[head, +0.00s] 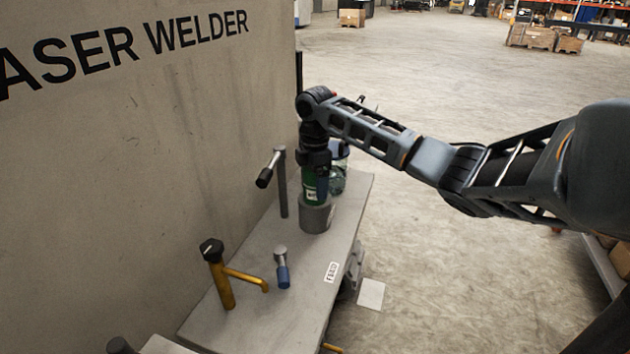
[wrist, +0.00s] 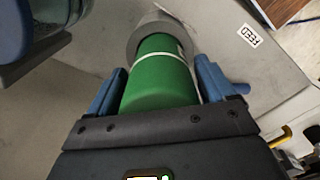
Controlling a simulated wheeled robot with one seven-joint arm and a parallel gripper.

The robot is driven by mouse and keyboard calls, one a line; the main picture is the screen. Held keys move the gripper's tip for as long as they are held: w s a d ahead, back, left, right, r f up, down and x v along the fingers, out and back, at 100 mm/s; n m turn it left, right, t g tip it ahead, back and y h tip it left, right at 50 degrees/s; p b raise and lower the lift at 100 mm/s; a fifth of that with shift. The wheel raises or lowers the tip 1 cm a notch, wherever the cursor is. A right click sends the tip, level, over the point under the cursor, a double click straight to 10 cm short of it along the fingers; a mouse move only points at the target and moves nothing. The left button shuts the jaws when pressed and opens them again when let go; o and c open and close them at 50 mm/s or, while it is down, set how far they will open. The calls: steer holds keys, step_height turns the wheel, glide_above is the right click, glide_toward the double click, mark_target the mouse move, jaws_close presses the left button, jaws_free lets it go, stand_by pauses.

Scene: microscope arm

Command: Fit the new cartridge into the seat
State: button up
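The green cartridge (head: 309,183) is upright below my wrist in the head view. In the wrist view the green cartridge (wrist: 158,85) fills the space between the blue fingers of my gripper (wrist: 160,72), which is shut on it. The grey round seat (head: 315,217) stands on the bench directly under the cartridge. In the wrist view the seat's ring (wrist: 143,32) surrounds the cartridge's far end. The lower end is hidden, so I cannot tell how deep it sits.
A clear greenish canister (head: 338,170) stands just behind the seat. A grey post with a black-tipped handle (head: 281,180) stands left of it. The machine wall is at left.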

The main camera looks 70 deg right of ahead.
steer(key=shift+o, duration=0.9)
steer(key=shift+r, duration=3.9)
